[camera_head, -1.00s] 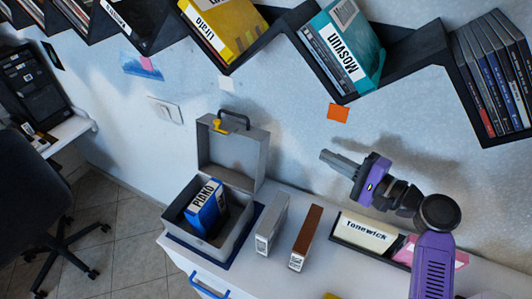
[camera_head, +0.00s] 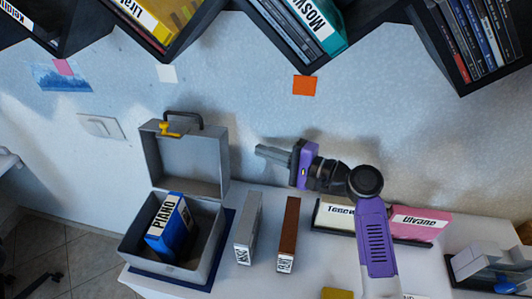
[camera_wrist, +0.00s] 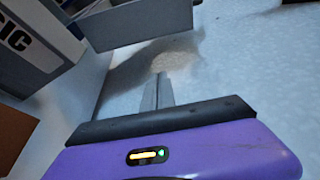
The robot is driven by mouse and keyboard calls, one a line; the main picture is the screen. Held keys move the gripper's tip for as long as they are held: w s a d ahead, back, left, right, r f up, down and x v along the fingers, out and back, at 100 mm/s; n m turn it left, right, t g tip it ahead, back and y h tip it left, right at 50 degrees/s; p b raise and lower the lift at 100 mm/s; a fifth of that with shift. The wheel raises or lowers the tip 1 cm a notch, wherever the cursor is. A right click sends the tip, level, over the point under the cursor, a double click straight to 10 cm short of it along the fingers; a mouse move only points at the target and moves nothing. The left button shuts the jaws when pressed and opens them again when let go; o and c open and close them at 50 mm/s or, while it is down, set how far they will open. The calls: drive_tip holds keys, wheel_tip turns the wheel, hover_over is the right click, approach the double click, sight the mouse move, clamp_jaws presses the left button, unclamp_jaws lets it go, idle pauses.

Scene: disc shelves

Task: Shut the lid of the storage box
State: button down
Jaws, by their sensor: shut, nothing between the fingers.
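The grey storage box (camera_head: 212,250) stands at the left of the white cabinet top, open. Its lid (camera_head: 190,160) is raised upright at the back, near the wall, with a dark handle (camera_head: 186,119) and a yellow latch (camera_head: 168,130) on its upper edge. A blue and white "PIANO" box (camera_head: 170,225) lies tilted inside. My gripper (camera_head: 260,152) is shut and empty, to the right of the raised lid and apart from it, pointing left. In the wrist view, the shut fingers (camera_wrist: 160,82) point toward a grey panel (camera_wrist: 135,20), probably the lid.
A grey case (camera_head: 248,228) and a brown case (camera_head: 288,234) stand right of the box. A "Tonewick" case and a pink "Ulvane" case (camera_head: 420,222) stand farther right. Zigzag wall shelves (camera_head: 205,30) with discs hang above. Bare wall lies behind my gripper.

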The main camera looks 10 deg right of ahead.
sight(224, 156)
drive_tip(key=r+p+x, duration=0.1)
drive_tip(key=x, duration=0.6)
drive_tip(key=shift+s+a+r+p, duration=0.1)
drive_tip(key=shift+s+a+p, duration=0.2)
drive_tip(key=shift+s, duration=0.35)
drive_tip(key=shift+s+a+f+p, duration=0.1)
drive_tip(key=shift+s+p, duration=0.3)
drive_tip(key=shift+s, duration=0.25)
drive_tip(key=shift+s+a+r+p, duration=0.1)
drive_tip(key=shift+s+a+p, duration=0.2)
drive_tip(key=shift+s, duration=0.35)
drive_tip(key=shift+d, duration=0.1)
drive_tip(key=s+n+b, duration=0.1)
drive_tip(key=b, duration=0.1)
drive_tip(key=s+a+r+n+y+b, duration=0.1)
drive_tip(key=s+n+b, duration=0.1)
drive_tip(key=b, duration=0.1)
drive_tip(key=s+r+n+t+b, duration=0.1)
drive_tip(key=b, duration=0.2)
drive_tip(key=shift+s+a+r+n, duration=0.15)
drive_tip(key=shift+s+a+n, duration=0.1)
drive_tip(key=shift+a+n, duration=0.15)
drive_tip(key=shift+s+a+r+n+y+b, duration=0.15)
drive_tip(key=shift+s+r+n+y+b, duration=0.2)
drive_tip(key=shift+s+n+b, duration=0.5)
drive_tip(key=shift+s+a+r+n+y+b, duration=0.25)
drive_tip(key=shift+s+r+n+b, duration=0.15)
drive_tip(key=shift+b, duration=0.7)
